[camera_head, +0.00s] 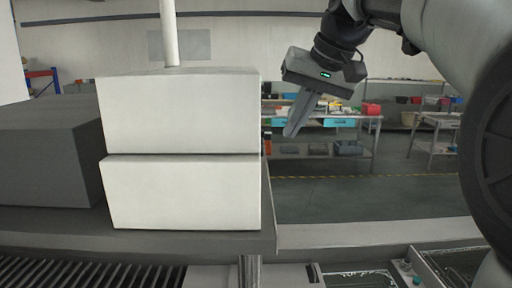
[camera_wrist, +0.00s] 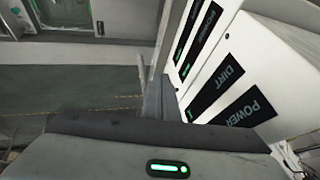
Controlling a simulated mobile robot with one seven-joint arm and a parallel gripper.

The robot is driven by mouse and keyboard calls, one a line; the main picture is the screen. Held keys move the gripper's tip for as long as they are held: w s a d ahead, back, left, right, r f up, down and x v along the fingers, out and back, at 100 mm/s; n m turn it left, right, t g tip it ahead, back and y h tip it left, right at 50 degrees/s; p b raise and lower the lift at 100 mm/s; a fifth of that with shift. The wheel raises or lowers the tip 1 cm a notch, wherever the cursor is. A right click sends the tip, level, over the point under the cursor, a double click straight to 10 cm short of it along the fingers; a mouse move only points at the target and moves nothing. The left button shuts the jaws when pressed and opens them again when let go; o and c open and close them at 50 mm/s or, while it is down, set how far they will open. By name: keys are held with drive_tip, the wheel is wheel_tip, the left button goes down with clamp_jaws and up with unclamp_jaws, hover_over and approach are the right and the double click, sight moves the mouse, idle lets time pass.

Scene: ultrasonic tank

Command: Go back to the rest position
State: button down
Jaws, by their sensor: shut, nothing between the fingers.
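My gripper (camera_head: 294,128) hangs at the upper right of the head view, its fingers shut together and pointing down and left. Nothing shows between the fingers. It is in the air, to the right of two stacked white boxes and apart from them in the picture. In the wrist view my gripper (camera_wrist: 158,96) shows in the middle, fingers closed, beside white panels with dark label strips. The strips (camera_wrist: 219,82) read "DIRT" and "POWER" and carry green marks.
The upper white box (camera_head: 180,112) and lower white box (camera_head: 182,192) stand on a grey ledge, with a dark grey block (camera_head: 50,155) at left. A white pole (camera_head: 169,35) rises behind. Workbenches (camera_head: 335,122) with bins stand farther back. Open floor (camera_head: 360,190) lies between.

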drive_tip(key=s+d+f+h, duration=0.1)
drive_tip(key=s+d+f, duration=0.1)
drive_tip(key=s+f, duration=0.9)
drive_tip(key=s+d+f+h, duration=0.2)
drive_tip(key=s+d+f, duration=0.1)
drive_tip(key=s+f, duration=0.8)
drive_tip(key=shift+s+d+m+t, duration=0.2)
drive_tip(key=shift+m+t, duration=0.1)
